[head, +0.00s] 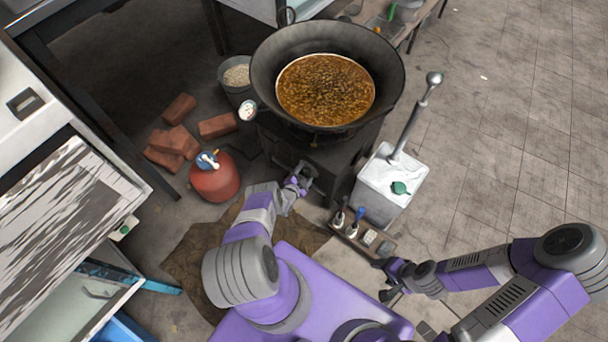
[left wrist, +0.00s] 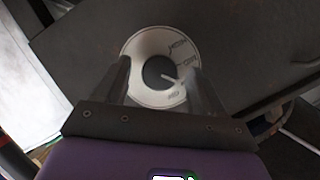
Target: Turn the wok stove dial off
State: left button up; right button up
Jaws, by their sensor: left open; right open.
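The wok stove dial (left wrist: 158,74) shows in the left wrist view as a dark knob on a round pale plate (left wrist: 148,98) with printed labels. A white pointer mark on the knob points to the right and slightly down. My left gripper (left wrist: 165,80) is open, with one finger on each side of the knob; I cannot tell whether they touch it. In the head view my left gripper (head: 303,178) is at the front of the dark stove (head: 345,160), which bears a large wok (head: 262,75) of brown food. The dial is hidden there. My right gripper (head: 388,280) is open and empty, away from the stove.
A red gas cylinder (head: 215,180) and several bricks (head: 172,142) are left of the stove. A white bin (head: 385,185) with a long-handled ladle (head: 418,115) stands at its right. A small tray (head: 362,242) of bottles is near my right gripper. Tiled floor at right is clear.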

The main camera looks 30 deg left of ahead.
pick_arm(q)
jog(key=a+p+v, duration=0.1)
jog(key=p+v, duration=0.3)
jog(key=v, duration=0.3)
jog(key=shift+s+d, duration=0.25)
jog(key=shift+d, duration=0.3)
jog(key=shift+r, duration=0.1)
